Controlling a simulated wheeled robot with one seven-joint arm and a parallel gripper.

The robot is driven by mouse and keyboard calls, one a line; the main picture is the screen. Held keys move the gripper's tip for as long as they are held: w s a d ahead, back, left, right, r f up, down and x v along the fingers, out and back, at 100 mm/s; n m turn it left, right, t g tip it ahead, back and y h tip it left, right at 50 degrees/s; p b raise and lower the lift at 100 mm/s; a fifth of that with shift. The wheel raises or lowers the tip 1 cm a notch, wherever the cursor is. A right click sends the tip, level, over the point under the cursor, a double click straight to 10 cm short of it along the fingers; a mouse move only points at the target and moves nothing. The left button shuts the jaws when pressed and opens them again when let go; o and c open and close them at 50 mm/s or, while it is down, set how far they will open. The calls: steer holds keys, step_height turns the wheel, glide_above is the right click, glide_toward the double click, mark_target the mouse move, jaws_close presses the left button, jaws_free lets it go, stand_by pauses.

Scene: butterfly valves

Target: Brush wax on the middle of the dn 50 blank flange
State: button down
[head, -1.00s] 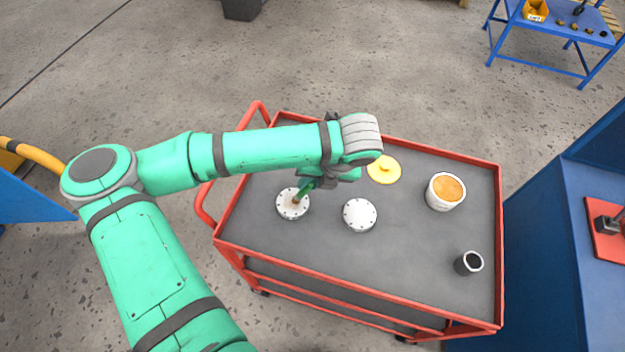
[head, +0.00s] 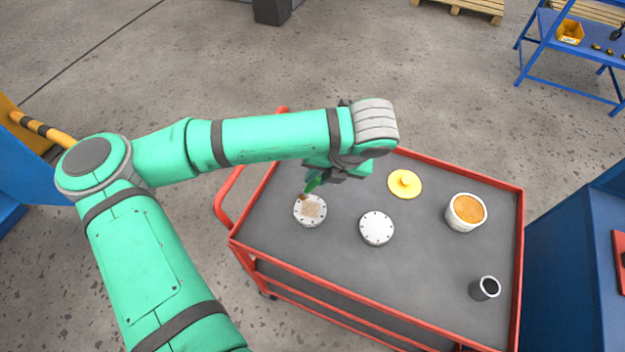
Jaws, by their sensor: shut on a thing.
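Two pale round blank flanges with bolt holes lie on the cart top in the head view. The left flange (head: 312,213) has a tan wax patch over its middle; the right flange (head: 377,228) looks clean. No size marking is readable. My gripper (head: 326,177) is shut on a brush with a green handle (head: 314,183), partly hidden by my arm. The brown bristles (head: 304,197) are at the far-left rim of the left flange; I cannot tell if they touch it. A white tub of orange wax (head: 466,212) stands at the right.
The grey cart top (head: 425,270) has a raised red rim. A yellow lid (head: 404,184) lies behind the right flange. A blue cabinet (head: 580,255) is right of the cart. The front middle of the cart is clear.

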steer(key=shift+a+r, duration=0.1)
steer(key=shift+r, duration=1.25)
steer(key=shift+f, duration=0.1)
steer(key=shift+f, duration=0.4)
steer(key=shift+w, duration=0.1)
